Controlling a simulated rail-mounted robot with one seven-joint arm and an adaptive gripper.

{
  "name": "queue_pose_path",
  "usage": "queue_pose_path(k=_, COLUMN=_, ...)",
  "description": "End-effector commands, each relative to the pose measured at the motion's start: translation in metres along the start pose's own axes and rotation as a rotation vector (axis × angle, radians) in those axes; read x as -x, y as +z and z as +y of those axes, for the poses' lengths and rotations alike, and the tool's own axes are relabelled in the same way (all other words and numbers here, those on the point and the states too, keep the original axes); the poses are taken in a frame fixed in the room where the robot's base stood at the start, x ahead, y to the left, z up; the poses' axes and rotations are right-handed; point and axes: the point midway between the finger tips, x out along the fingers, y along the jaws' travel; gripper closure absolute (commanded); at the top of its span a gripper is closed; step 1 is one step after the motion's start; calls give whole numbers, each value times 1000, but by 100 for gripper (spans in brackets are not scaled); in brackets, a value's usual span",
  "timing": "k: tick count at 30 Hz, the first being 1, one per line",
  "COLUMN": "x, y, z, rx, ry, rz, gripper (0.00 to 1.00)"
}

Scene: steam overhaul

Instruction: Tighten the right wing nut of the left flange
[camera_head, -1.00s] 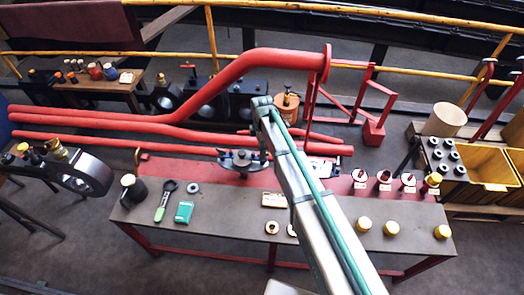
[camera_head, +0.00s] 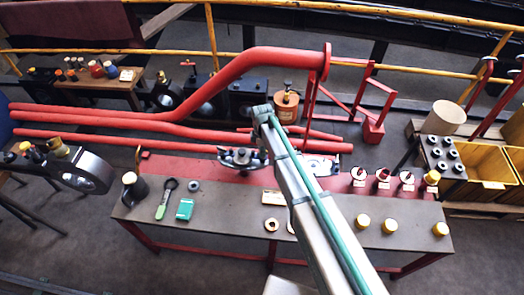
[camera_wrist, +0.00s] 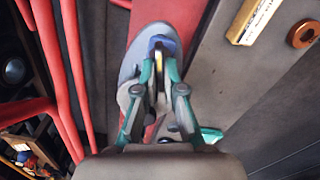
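The left flange (camera_head: 238,158), a grey disc with small fittings on it, lies on the red strip along the back of the bench. In the wrist view the flange (camera_wrist: 131,66) is a pale round plate, partly hidden by my gripper. My gripper (camera_wrist: 160,68) has its teal fingers on either side of a narrow yellowish and dark piece (camera_wrist: 159,52), seemingly a wing nut, in front of a blue part (camera_wrist: 166,41). A narrow gap shows between the fingertips; I cannot tell whether they touch the piece. In the head view my arm hides the gripper's fingers.
A second plate (camera_head: 320,165) lies right of my arm. The bench (camera_head: 330,215) holds a black jar (camera_head: 134,190), a green-handled tool (camera_head: 165,200), a teal box (camera_head: 185,209) and several yellow-capped pieces (camera_head: 361,221). Red pipes (camera_head: 120,144) run behind the bench.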

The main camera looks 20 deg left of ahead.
Motion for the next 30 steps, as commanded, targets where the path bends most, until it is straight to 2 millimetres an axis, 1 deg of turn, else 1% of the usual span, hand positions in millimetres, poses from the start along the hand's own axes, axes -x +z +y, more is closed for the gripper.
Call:
queue_pose_path(k=8, x=0, y=0, z=0, rx=-7, ry=0, rz=0, gripper=100)
queue_pose_path(k=14, x=-1, y=0, z=0, rx=-59, ry=1, rz=0, gripper=100)
queue_pose_path(k=20, x=-2, y=0, z=1, rx=-177, ry=1, rz=0, gripper=100)
queue_pose_path(k=30, x=-2, y=1, z=2, rx=-484, ry=1, rz=0, gripper=100)
